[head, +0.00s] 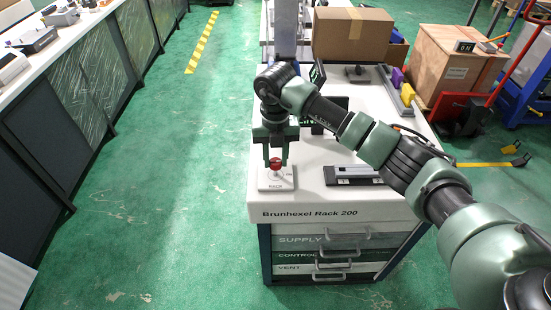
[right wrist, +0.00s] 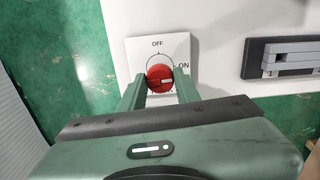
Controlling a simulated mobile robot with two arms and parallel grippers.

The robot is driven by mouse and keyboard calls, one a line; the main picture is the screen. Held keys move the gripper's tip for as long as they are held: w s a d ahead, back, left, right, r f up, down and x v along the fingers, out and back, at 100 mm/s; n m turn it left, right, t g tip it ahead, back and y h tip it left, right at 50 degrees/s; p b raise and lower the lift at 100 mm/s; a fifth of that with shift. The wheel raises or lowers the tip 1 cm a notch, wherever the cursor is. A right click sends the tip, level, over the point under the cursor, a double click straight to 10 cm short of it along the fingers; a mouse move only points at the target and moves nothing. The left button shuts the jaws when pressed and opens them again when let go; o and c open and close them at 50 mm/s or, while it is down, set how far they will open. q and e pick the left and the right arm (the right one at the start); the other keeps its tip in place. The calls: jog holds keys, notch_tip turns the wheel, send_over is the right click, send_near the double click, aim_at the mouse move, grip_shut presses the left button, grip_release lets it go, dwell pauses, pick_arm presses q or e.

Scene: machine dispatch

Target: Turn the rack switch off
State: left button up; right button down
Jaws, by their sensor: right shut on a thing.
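The rack switch is a red round knob (head: 276,163) on a white square plate (head: 270,184) marked RACK, at the near left corner of the white cabinet top. In the right wrist view the red knob (right wrist: 160,77) sits under an arc with OFF at the top and ON at the right. A pale mark on the knob lies roughly level, towards the ON side. My right gripper (head: 277,156) points down and is shut on the knob, one finger on each side. My left gripper is not in view.
The cabinet (head: 310,211), labelled Brunhexel Rack 200, has drawers marked SUPPLY, CONTROL and VENT. A dark device with a grey bar (head: 352,175) lies right of the switch, beneath my right arm. Cardboard boxes (head: 352,33) stand behind. Green floor is open on the left.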

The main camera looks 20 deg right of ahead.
jog(key=n+b, duration=0.3)
jog(key=n, duration=0.1)
jog(key=shift+w+f, duration=0.1)
jog(key=n+b, duration=0.3)
jog(key=n, duration=0.1)
jog(key=shift+n, duration=0.3)
jog(key=n+b, duration=0.2)
jog(key=n, duration=0.2)
jog(key=shift+n, duration=0.3)
jog(key=shift+r+n+b, duration=0.2)
jog(key=shift+n+b, duration=0.75)
jog(key=shift+n, duration=1.05)
jog(key=c, duration=1)
grip_release()
